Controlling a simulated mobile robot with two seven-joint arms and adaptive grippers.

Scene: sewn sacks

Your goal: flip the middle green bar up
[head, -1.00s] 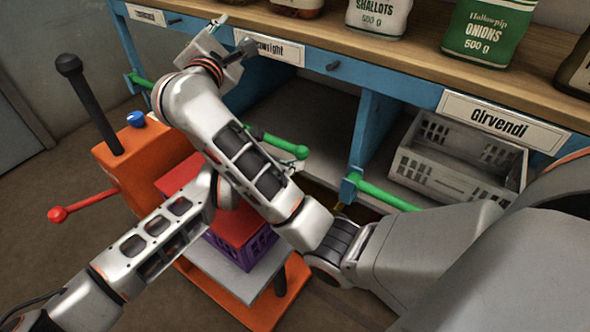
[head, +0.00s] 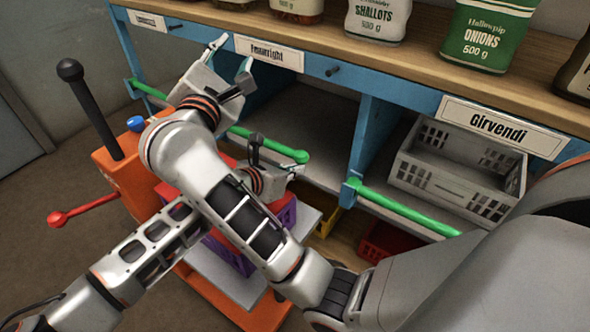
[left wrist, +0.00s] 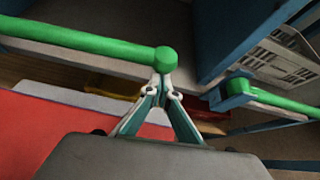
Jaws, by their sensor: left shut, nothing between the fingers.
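The middle green bar (head: 270,142) lies about level across the front of the middle bay, its round knob end to the right. In the left wrist view the bar (left wrist: 90,42) comes in from the left and its knob sits just beyond my fingertips. My left gripper (head: 297,168) is shut and empty, just below the knob end; its fingers (left wrist: 160,92) meet in the left wrist view. I cannot tell whether they touch the bar. My right gripper (head: 232,55) is open and empty in front of the label of the middle bay, and its arm hides part of the scene.
The left green bar (head: 148,90) and right green bar (head: 405,208) are also down. A grey crate (head: 455,165) stands in the right bay. An orange cart (head: 115,180) with a purple crate (head: 288,212) stands close in front of the shelf. Sacks stand on the wooden top.

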